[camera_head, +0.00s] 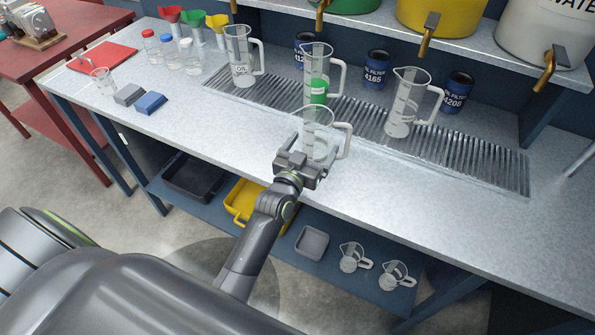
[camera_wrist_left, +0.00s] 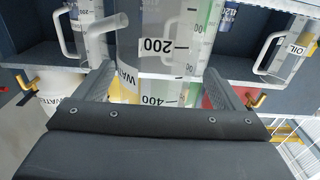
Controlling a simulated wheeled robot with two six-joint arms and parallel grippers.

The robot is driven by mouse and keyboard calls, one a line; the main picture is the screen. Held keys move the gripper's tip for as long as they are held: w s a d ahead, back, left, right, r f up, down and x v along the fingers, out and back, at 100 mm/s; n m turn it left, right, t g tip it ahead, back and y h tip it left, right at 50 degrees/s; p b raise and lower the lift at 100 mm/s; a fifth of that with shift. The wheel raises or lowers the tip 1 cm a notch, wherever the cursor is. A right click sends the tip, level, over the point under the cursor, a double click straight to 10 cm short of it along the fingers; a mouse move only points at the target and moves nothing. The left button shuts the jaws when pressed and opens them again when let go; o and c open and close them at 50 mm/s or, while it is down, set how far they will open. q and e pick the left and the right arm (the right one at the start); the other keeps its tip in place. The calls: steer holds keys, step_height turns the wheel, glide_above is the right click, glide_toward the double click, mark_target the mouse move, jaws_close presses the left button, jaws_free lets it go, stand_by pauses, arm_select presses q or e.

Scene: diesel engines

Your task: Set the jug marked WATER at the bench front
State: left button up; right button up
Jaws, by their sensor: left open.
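A clear jug (camera_head: 318,127) with a handle on its right stands upright on the bench (camera_head: 240,127), near the front edge. In the left wrist view the jug (camera_wrist_left: 152,50) shows black graduations and a partly hidden label that seems to read WATER. My left gripper (camera_head: 304,160) is at the jug's near side. In the wrist view its open fingers (camera_wrist_left: 165,90) lie on either side of the jug. The jug's lower part is hidden behind the gripper in the head view. My right gripper is not in view.
On the drain grille (camera_head: 465,160) stand a jug marked OIL (camera_head: 240,70), a jug showing green (camera_head: 317,60) and another clear jug (camera_head: 402,110). Oil filter cans (camera_head: 376,70) stand behind. Taps (camera_head: 543,75) hang above. A blue block (camera_head: 151,103) lies left; the right front is clear.

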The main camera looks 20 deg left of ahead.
arm_select(q)
steer(key=s+b, duration=0.1)
steer(key=s, duration=0.3)
steer(key=s+b, duration=0.2)
steer(key=s, duration=0.2)
steer(key=shift+a+f+b, duration=0.15)
steer(key=shift+f+b, duration=0.05)
steer(key=shift+b, duration=0.1)
steer(key=shift+s+r, duration=0.2)
steer(key=shift+s, duration=0.6)
